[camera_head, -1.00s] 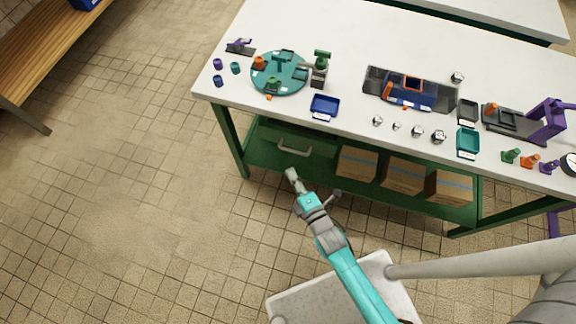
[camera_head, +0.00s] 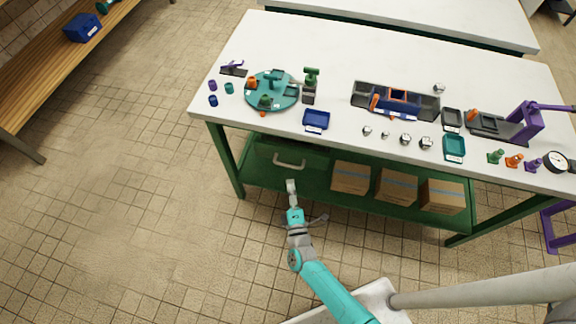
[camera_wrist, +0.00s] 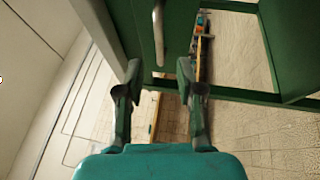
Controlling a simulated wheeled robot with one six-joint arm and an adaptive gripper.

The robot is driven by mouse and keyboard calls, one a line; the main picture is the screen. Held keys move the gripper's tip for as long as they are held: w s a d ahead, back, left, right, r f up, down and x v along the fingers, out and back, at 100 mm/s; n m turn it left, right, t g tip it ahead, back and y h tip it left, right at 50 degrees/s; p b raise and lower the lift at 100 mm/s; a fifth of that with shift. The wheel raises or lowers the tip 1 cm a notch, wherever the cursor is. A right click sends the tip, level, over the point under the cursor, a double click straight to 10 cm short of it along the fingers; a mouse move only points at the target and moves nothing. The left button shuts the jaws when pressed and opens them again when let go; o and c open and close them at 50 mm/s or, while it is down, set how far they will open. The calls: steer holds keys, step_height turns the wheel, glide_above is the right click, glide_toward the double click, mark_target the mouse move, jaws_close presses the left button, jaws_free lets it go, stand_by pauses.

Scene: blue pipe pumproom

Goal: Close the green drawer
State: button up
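The green drawer (camera_head: 292,150) sits under the left part of the white-topped workbench, with a pale bar handle (camera_head: 290,163) on its front. From the head view I cannot tell how far it is pulled out. My gripper (camera_head: 291,184) is just in front of and below the handle in the picture, apart from it. In the wrist view the handle (camera_wrist: 158,34) and the green drawer front (camera_wrist: 138,28) are at the top, beyond my fingertips. My gripper (camera_wrist: 158,72) is open there, its two fingers spread with nothing between them.
Cardboard boxes (camera_head: 397,185) stand on the green lower shelf right of the drawer. The white bench top (camera_head: 420,60) carries a teal turntable (camera_head: 284,102), trays and small parts. A wooden bench (camera_head: 60,55) is at upper left. The tiled floor (camera_head: 130,220) at left is clear.

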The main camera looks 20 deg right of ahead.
mark_target(288, 165)
steer(key=x, duration=0.8)
steer(key=shift+w+d, duration=0.1)
steer(key=shift+w, duration=0.05)
steer(key=shift+c, duration=0.3)
jaws_close()
